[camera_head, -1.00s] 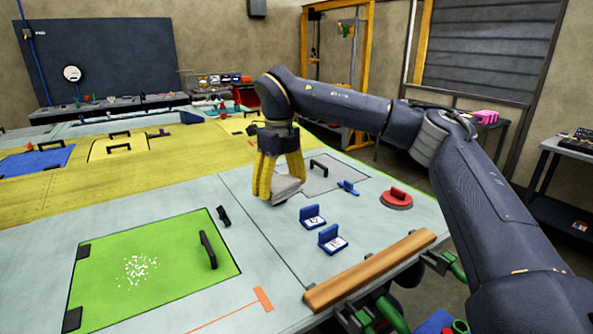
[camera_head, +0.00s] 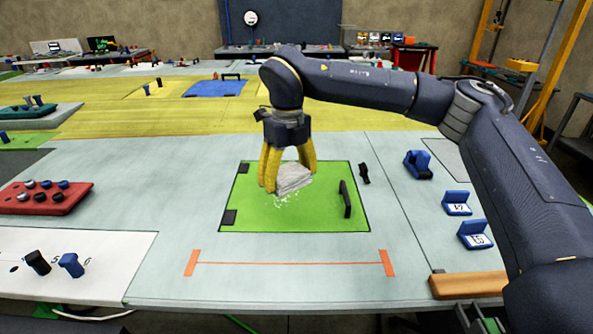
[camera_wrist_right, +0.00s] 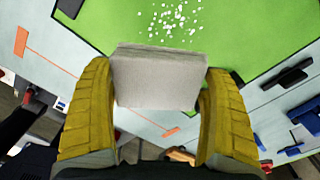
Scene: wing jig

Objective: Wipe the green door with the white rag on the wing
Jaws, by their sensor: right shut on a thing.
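The green door (camera_head: 310,214) is a flat panel set in the pale wing surface, with a black handle (camera_head: 345,199) on its right side and black hinges on its left. White specks (camera_head: 286,200) lie on the door near its middle. My right gripper (camera_head: 288,180) is over the door, its yellow fingers shut on the white rag (camera_head: 294,179), a greyish folded block. In the right wrist view the rag (camera_wrist_right: 158,78) sits between the two fingers, with the specks (camera_wrist_right: 175,18) just beyond it. I cannot tell whether the rag touches the door. My left gripper is not in view.
Blue blocks (camera_head: 457,203) and a wooden bar (camera_head: 467,285) lie to the right. A red tray (camera_head: 44,197) with knobs is at the left. An orange line (camera_head: 290,263) runs in front of the door.

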